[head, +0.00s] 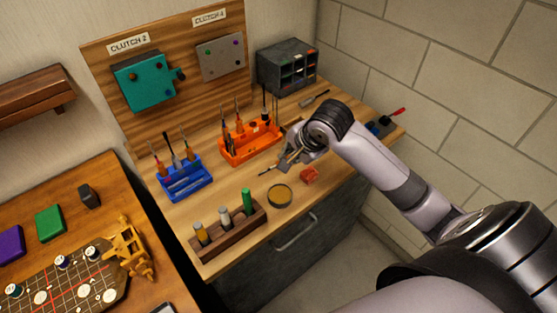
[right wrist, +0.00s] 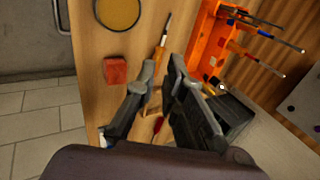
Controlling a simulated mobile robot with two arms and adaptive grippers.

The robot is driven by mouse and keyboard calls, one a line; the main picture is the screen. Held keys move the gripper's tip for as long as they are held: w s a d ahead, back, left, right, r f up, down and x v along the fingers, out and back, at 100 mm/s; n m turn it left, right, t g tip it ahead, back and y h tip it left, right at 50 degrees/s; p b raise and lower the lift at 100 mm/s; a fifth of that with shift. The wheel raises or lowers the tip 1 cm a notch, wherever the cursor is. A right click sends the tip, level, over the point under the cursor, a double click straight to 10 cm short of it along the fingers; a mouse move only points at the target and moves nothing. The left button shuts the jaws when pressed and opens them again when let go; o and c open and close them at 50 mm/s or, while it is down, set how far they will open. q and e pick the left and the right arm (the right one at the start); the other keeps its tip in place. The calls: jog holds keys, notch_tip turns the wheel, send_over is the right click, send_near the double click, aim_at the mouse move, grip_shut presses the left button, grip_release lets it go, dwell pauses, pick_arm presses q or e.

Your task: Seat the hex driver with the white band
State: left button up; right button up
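A driver with an orange handle and a pale band (right wrist: 162,42) lies on the workbench (head: 233,187); its dark tip points left in the head view (head: 268,172). My right gripper (head: 291,160) is low over its handle. In the right wrist view, the two fingers (right wrist: 161,68) are apart, on either side of the handle, which is partly hidden between them. The orange rack (head: 250,151) behind the gripper holds several drivers upright. The blue rack (head: 186,181) to its left also holds several drivers. My left gripper is out of view.
A red block (head: 309,175) and a round yellow-topped dish (head: 279,196) are near the gripper. A wooden holder (head: 229,231) with several cylinders stands at the front. A grey drawer box (head: 287,66) stands at the back. A red-handled tool (head: 393,115) lies at right.

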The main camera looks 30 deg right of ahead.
jog(key=p, duration=0.3)
send_near(270, 169)
jog(key=shift+w+d+f+m, duration=0.15)
jog(key=shift+w+f, duration=0.15)
jog(key=shift+f, duration=0.25)
jog(key=shift+w+a+f+m, duration=0.15)
jog(key=shift+w+f, duration=0.2)
jog(key=shift+f, duration=0.25)
jog(key=shift+w+f, duration=0.25)
jog(key=shift+f, duration=0.15)
jog(key=p+x, duration=0.1)
jog(key=x, duration=0.2)
jog(key=shift+w+a+f, duration=0.1)
jog(key=shift+w, duration=0.05)
jog(key=shift+w+f, duration=0.2)
jog(key=shift+f, duration=0.3)
jog(key=shift+c, duration=0.4)
grip_shut()
